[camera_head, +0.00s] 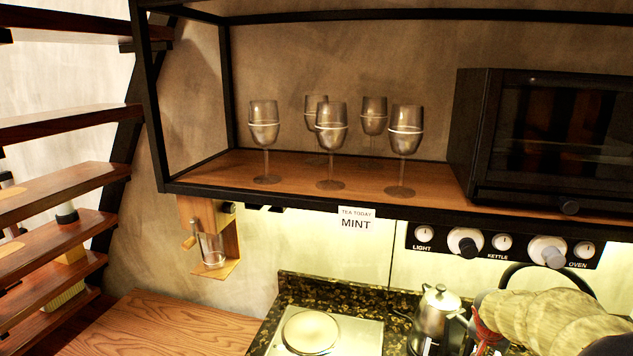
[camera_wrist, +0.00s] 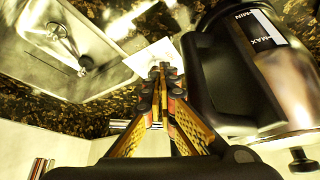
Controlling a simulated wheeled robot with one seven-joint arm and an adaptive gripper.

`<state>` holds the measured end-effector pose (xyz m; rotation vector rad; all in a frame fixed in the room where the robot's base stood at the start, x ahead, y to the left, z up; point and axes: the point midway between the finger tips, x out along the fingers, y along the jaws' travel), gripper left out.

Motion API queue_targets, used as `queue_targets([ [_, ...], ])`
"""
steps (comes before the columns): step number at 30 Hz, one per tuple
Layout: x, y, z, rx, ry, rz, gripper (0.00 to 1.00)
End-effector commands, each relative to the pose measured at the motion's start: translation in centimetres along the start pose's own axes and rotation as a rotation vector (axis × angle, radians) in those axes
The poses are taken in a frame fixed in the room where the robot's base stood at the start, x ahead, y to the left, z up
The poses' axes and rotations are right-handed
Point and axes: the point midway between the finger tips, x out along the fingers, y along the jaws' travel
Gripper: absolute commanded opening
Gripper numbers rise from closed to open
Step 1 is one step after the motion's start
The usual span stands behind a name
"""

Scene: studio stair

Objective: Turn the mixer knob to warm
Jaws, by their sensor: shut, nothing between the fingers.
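My gripper (camera_wrist: 160,78) is shut and empty in the wrist view, its two fingertips together above the dark speckled counter. No knob with a warm mark can be made out in either view. A steel sink (camera_wrist: 105,25) lies at upper left of the wrist view, with a thin dark fitting (camera_wrist: 68,42) in it that I cannot identify clearly. A small chrome cylinder (camera_wrist: 118,125) shows left of the fingers, and another (camera_wrist: 40,168) at the lower left edge; I cannot tell whether either is the mixer. I cannot make out my gripper for certain in the head view.
A metal kettle (camera_head: 437,312) stands on the counter; in the wrist view a kettle with a black handle (camera_wrist: 215,75) is close right of my fingers. Wine glasses (camera_head: 331,140) and an oven (camera_head: 545,135) stand on the shelf above a knob panel (camera_head: 505,243).

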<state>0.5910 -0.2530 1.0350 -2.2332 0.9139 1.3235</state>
Motion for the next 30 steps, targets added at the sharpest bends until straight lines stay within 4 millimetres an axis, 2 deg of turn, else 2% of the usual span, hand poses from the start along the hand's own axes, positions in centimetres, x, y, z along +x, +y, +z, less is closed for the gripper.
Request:
queue_targets([
  [6,-2.1,0.0,-1.1,-0.001,-0.001,0.001,0.0],
  [17,-2.3,0.0,-1.2,0.0,-0.001,0.001,0.0],
  [30,-4.3,1.4,-2.0,-0.038,-0.052,0.04,0.0],
])
